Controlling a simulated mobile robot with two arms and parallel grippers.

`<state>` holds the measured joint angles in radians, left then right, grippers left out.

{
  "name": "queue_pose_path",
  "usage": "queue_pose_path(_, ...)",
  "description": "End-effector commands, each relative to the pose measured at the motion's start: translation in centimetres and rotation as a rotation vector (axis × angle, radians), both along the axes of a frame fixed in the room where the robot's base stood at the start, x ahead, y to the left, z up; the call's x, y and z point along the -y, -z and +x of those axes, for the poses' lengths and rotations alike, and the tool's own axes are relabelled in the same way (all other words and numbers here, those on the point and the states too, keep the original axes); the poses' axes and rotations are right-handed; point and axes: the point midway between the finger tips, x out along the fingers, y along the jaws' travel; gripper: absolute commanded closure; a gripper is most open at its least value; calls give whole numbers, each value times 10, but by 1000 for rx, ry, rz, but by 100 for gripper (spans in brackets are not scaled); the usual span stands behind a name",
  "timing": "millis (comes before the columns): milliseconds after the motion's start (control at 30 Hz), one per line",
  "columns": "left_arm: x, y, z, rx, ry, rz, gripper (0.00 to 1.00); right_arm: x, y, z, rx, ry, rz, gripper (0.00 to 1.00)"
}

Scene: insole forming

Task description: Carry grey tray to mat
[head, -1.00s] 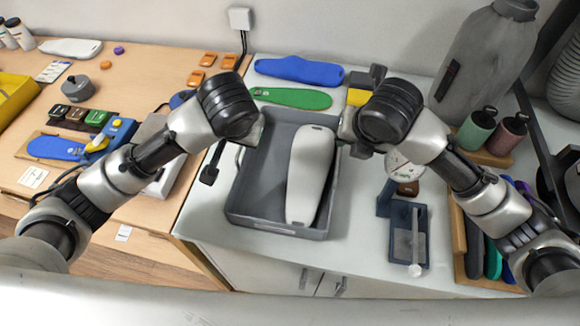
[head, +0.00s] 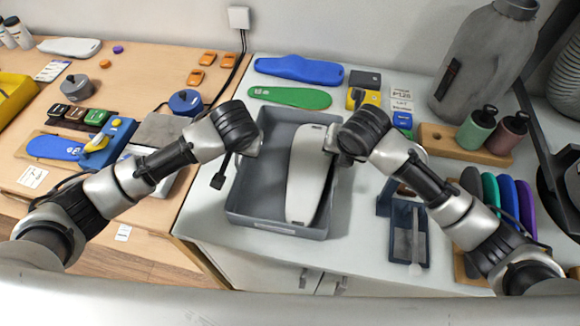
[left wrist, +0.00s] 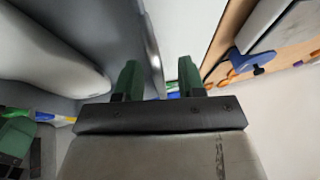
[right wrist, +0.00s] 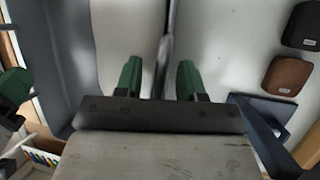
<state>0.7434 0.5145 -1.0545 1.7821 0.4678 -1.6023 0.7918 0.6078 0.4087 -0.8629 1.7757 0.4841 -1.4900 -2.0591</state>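The grey tray (head: 246,193) stands on the light worktop in the head view, with a long white-grey shape (head: 309,170) lying in it. My left gripper (head: 256,146) is at the tray's left wall. In the left wrist view its green fingers (left wrist: 158,82) are apart, with the wall between them. My right gripper (head: 333,146) is at the right wall. In the right wrist view its fingers (right wrist: 160,80) are also apart on either side of the wall. A flat grey panel (head: 160,130), possibly the mat, lies on the wooden table, partly hidden by my left arm.
Blue (head: 299,70) and green (head: 290,97) insoles lie behind the tray. A dark blue stand (head: 407,235) is to its right. A rack of coloured insoles (head: 508,200) and pump bottles (head: 477,130) stand farther right. A blue round object (head: 185,102) sits behind the grey panel.

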Motion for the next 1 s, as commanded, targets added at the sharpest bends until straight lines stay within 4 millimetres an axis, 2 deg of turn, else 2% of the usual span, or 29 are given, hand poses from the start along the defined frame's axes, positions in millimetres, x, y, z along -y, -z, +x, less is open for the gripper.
queue_pose_path(33, 0, 0, 0, 0, 0, 0, 61, 0, 0, 0, 0, 0, 0, 61)
queue_pose_path(300, 0, 0, 0, 0, 0, 0, 100, 0, 0, 0, 0, 0, 0, 100)
queue_pose_path(767, 0, -3, 1, 3, 0, -2, 100, 0, -3, 0, 3, 0, 1, 100)
queue_pose_path(1000, 0, -16, 1, 3, 0, -2, 100, 0, -16, 0, 3, 0, 1, 100)
